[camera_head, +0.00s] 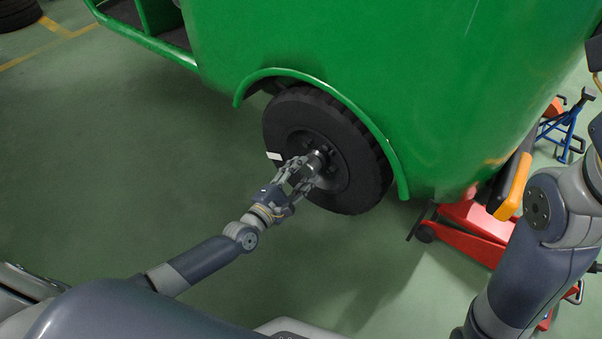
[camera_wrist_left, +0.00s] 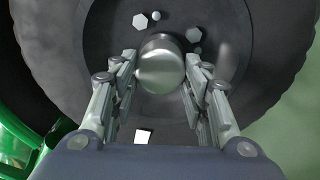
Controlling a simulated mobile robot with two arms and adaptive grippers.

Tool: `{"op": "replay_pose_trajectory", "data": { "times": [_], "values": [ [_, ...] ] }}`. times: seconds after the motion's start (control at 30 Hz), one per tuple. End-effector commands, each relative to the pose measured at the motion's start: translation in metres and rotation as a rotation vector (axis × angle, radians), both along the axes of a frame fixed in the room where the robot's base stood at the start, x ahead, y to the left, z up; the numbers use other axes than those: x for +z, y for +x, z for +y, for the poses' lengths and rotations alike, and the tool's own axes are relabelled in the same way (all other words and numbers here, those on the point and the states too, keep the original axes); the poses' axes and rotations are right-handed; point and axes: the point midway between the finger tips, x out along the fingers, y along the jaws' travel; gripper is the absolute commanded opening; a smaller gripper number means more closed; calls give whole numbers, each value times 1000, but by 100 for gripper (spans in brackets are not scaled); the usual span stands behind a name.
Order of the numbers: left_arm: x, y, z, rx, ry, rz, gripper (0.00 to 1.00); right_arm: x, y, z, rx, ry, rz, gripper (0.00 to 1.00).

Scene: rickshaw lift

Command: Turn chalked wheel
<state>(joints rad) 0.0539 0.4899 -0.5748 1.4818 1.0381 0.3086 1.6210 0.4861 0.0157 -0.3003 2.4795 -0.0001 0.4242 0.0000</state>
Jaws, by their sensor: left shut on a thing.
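The wheel (camera_head: 366,160) is a black tyre with a dark rim under the green rickshaw's arch. It fills much of the left wrist view (camera_wrist_left: 265,60). A white chalk mark (camera_head: 273,156) shows on the wheel's left side; a white patch (camera_wrist_left: 143,136) shows low in the left wrist view. My left gripper (camera_head: 307,168) is at the wheel centre, its two fingers shut on the round silver hub cap (camera_wrist_left: 160,65), one finger on each side. Bolt heads (camera_wrist_left: 194,35) show around the cap.
The green rickshaw body (camera_head: 400,70) overhangs the wheel. A red jack (camera_head: 470,218) stands on the floor to the right of the wheel. A blue stand (camera_head: 571,122) is farther right. The green floor (camera_head: 130,150) left of the wheel is clear.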

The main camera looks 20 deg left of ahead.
Motion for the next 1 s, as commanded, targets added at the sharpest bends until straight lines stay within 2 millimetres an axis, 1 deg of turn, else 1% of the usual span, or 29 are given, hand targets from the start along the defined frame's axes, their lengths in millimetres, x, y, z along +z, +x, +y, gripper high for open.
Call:
{"op": "replay_pose_trajectory", "data": {
  "times": [0.27,0.3,0.37,0.4,0.77,0.87,1.0],
  "values": [
    [0,0,1,2,0,1,0,0,0,1,-2,-3,1,35],
    [0,0,1,2,0,1,45,-1,0,1,-2,-5,0,35],
    [0,0,1,2,0,1,58,-1,0,1,-3,-6,1,35],
    [0,0,1,1,0,1,63,-1,0,1,-4,-7,1,35],
    [0,-2,1,0,0,1,63,-1,2,0,-4,-5,5,35],
    [-1,-9,3,0,0,1,63,-1,2,0,-4,-4,6,35],
    [0,-31,10,-1,1,3,63,-1,1,0,-3,-4,5,35]
  ]
}}
